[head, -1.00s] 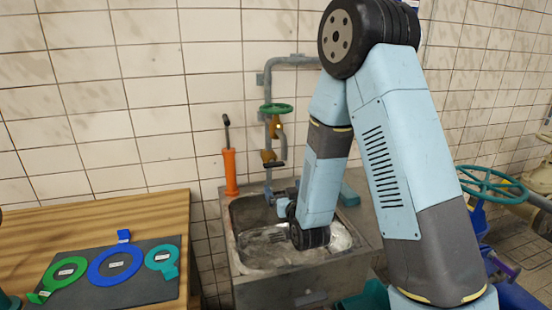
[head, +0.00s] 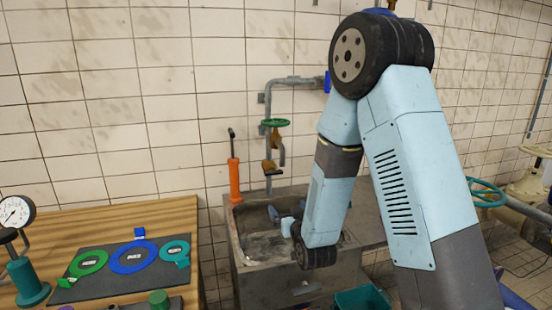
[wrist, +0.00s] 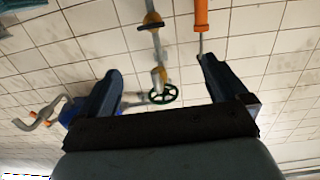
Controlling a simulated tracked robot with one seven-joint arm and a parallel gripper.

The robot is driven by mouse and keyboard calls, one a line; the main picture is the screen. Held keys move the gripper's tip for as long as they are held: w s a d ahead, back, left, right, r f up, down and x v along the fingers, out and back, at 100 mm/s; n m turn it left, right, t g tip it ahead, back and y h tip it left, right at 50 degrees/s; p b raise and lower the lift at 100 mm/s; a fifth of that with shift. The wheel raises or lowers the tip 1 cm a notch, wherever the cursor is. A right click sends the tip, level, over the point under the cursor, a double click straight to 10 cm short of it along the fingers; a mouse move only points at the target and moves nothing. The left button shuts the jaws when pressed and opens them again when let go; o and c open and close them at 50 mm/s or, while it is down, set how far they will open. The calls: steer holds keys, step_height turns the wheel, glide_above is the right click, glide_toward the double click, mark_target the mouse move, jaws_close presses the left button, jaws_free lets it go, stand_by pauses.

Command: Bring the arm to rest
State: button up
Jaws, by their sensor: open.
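My arm, light blue with black joints, stands folded at the right of the head view, with its wrist over the front right part of the metal sink (head: 240,262). My gripper (head: 282,216) is partly hidden behind the wrist there and points toward the wall. In the wrist view, the two dark fingers of my gripper (wrist: 160,70) are spread wide with nothing between them. Beyond them are the green handwheel (wrist: 163,94) and the tiled wall. The fingers look apart from the pipe.
A grey pipe (head: 290,80) with the green handwheel (head: 274,122) runs up the wall behind the sink. An orange-handled tool (head: 234,180) stands at its left. The wooden table (head: 150,212) holds a dark mat with coloured rings and a gauge (head: 14,212). A teal bin (head: 362,299) sits below.

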steer(key=s+d+r+m+g+h, duration=0.1)
steer(key=s+d+r+g, duration=0.25)
steer(key=d+r, duration=0.2)
steer(key=s+d+r+g+h, duration=0.2)
steer(key=s+d+r, duration=0.25)
steer(key=r, duration=0.25)
steer(key=s+d+r+g, duration=0.2)
steer(key=s+d, duration=0.1)
steer(key=s, duration=0.5)
steer(key=s+d+r+m+g+h, duration=0.1)
steer(key=s+d+r+g, duration=0.1)
steer(key=s, duration=0.6)
steer(key=s+d+r+m+g, duration=0.1)
steer(key=s+d, duration=0.3)
steer(key=s, duration=0.4)
steer(key=shift+d+r+g+h, duration=0.3)
steer(key=shift+r+g, duration=0.15)
steer(key=shift+r, duration=0.45)
